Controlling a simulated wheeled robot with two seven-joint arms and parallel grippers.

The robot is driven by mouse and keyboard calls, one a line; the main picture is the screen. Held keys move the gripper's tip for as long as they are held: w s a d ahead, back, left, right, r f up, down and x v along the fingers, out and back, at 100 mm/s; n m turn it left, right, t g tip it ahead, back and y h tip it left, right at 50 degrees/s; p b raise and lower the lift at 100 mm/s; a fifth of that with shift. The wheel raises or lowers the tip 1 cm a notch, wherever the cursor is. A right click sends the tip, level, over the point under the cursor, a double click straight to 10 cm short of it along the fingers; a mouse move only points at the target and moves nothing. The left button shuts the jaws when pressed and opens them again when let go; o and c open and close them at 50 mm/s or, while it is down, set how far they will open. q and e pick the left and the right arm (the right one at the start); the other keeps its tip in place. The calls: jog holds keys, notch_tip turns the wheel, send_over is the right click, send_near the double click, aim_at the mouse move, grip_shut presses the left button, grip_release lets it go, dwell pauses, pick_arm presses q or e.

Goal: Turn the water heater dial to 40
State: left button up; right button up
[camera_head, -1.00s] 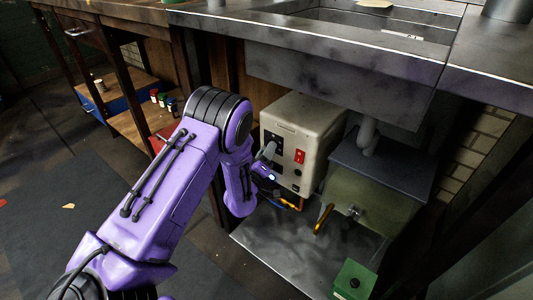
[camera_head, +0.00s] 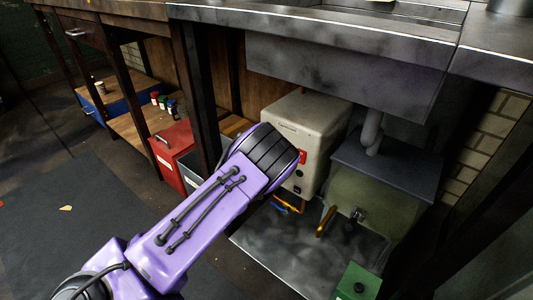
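The water heater (camera_head: 312,122) is a cream box under the sink counter, with a red switch (camera_head: 303,157) on its front face. My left arm (camera_head: 215,205) comes in from the lower left and reaches up to the heater's front. Its dark elbow joint covers the left part of that face. The dial cannot be made out; that part of the front is hidden. The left gripper is hidden behind the arm. The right gripper is not in view.
A metal sink basin (camera_head: 335,80) hangs above the heater. A greenish tank with a dark lid (camera_head: 385,165) stands to its right. A green box (camera_head: 357,283) is at the lower front. A red box (camera_head: 173,150) stands left, beside a dark table leg.

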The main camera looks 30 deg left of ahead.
pick_arm(q)
jog(key=shift+m, duration=0.3)
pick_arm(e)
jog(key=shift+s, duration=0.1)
pick_arm(q)
jog(key=o, duration=1)
jog(key=shift+o, duration=0.2)
jog(key=shift+s, duration=0.15)
jog(key=p+v, duration=0.2)
jog(key=v, duration=0.8)
jog(key=shift+s, duration=0.15)
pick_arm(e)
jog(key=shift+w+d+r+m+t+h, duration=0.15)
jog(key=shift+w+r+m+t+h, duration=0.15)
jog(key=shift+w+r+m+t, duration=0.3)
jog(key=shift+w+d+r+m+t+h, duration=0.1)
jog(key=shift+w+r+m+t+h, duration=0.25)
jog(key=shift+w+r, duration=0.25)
pick_arm(q)
jog(key=shift+a, duration=0.1)
